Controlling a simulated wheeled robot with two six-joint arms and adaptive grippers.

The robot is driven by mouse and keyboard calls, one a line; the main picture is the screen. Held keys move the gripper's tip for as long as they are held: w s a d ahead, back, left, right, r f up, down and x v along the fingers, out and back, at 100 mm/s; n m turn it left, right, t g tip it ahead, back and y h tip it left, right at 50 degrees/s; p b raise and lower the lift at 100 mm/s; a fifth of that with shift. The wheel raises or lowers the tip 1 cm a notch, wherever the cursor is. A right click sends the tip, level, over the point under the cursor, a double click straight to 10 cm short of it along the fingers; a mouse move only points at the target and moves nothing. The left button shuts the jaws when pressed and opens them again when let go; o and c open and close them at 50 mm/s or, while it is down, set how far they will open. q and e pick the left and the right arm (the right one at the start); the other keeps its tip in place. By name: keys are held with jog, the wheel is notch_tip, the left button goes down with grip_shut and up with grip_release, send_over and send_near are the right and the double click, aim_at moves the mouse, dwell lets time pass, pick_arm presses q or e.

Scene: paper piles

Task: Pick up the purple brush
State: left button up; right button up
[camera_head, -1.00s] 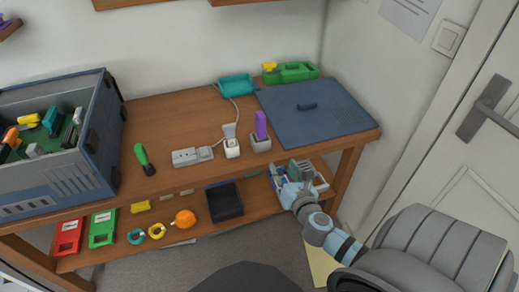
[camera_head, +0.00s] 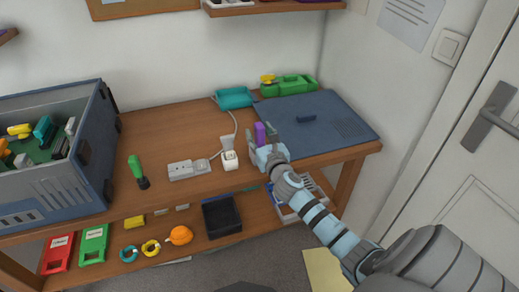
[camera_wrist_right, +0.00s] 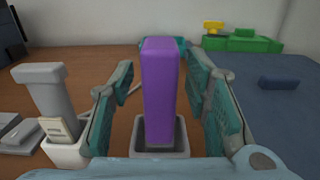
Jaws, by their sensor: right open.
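The purple brush (camera_head: 260,133) stands upright in a small grey holder (camera_wrist_right: 181,150) on the wooden table. In the right wrist view the purple brush (camera_wrist_right: 160,90) is in the middle, between the two teal fingers. My right gripper (camera_head: 262,142) is open, with one finger on each side of the brush. Gaps show between the fingers and the brush, so it is not gripped. In the head view the gripper hides the holder and the lower part of the brush. My left gripper is not in view.
A white holder (camera_head: 230,160) stands just left, beside a power strip (camera_head: 189,169). A blue panel (camera_head: 335,135) lies to the right. A green screwdriver (camera_head: 136,168) and a blue-grey crate (camera_head: 95,165) are farther left. A teal item (camera_head: 235,98) lies behind.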

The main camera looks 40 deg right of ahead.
grip_shut()
jog(key=shift+r, duration=0.15)
notch_tip(320, 180, up, 9)
jog(key=p, duration=0.7)
jog(key=shift+r, duration=0.55)
jog(key=shift+f, duration=0.1)
